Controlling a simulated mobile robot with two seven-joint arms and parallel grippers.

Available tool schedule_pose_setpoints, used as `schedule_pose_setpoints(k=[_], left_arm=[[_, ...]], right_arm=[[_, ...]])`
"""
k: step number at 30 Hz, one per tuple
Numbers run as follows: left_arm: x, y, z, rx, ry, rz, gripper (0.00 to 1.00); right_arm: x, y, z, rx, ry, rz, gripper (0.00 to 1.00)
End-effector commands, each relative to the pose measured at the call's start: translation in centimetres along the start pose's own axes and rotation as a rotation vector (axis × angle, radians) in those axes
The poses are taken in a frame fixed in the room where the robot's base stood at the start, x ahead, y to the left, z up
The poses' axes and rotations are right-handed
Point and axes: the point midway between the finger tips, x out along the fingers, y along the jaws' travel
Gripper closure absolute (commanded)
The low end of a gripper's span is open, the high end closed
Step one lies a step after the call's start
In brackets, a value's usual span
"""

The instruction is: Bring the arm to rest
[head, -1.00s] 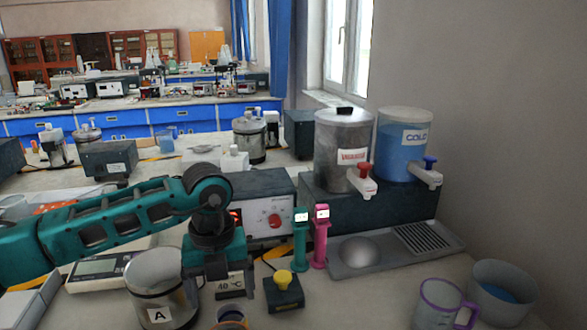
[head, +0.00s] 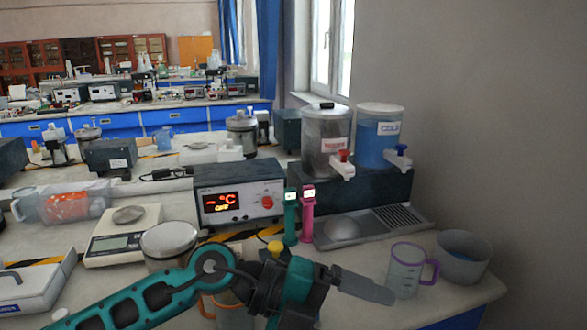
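My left arm comes in from the lower left in the head view and lies low across the front of the bench. Its gripper (head: 385,292) points right, with dark grey fingers seen edge-on, so its opening does not show. No object is visible at the fingertips. A clear measuring jug (head: 404,272) with a purple handle stands just right of the gripper, seemingly apart from it. An orange-handled mug (head: 233,313) is partly hidden behind the arm. A metal pot (head: 168,240) stands behind the arm, its lower part hidden. My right gripper is not in view.
A heater box (head: 239,202) has a red display. Teal (head: 291,215) and pink (head: 308,212) handheld devices stand beside it. Two dispensers (head: 326,140) (head: 383,138) stand behind a drip tray (head: 375,226). A grey bowl (head: 463,258) is at right; a scale (head: 120,238) is at left.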

Motion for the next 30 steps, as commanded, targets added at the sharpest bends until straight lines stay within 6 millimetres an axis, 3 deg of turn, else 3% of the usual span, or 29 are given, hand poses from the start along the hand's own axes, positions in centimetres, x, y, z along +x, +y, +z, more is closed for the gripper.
schedule_pose_setpoints(k=[2, 6, 9, 12, 14, 16, 20, 24, 27, 30], left_arm=[[0.2, -3.5, -1.2, -0.044, -0.005, -0.260, 0.12], [-2.7, -8.4, -0.8, -0.168, -0.107, -0.674, 0.12], [-6.4, -9.6, 0.9, -0.301, -0.238, -0.924, 0.12], [-10.4, -8.4, 3.2, -0.468, -0.408, -1.124, 0.12], [-12.8, -6.6, 4.6, -0.585, -0.525, -1.216, 0.12], [-15.3, -3.5, 5.8, -0.734, -0.670, -1.293, 0.12], [-18.7, 4.4, 6.8, -1.041, -0.953, -1.340, 0.12], [-20.3, 14.0, 4.7, -1.396, -1.233, -1.251, 0.12], [-20.3, 19.4, 2.0, -1.606, -1.373, -1.132, 0.12], [-19.9, 23.1, -0.9, -1.765, -1.462, -1.010, 0.12]], right_arm=[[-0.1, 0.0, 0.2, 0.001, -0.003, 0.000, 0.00], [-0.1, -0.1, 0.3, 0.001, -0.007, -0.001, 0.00], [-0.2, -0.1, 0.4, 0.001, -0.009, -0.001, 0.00], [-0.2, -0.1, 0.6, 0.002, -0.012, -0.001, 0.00], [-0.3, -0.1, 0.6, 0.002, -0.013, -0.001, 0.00], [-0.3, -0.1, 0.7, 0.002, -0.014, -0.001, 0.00], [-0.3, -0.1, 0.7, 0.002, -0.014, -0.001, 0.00], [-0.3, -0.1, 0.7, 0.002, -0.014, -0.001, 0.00], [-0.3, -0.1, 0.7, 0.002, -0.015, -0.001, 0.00], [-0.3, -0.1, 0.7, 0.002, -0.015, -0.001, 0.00]])
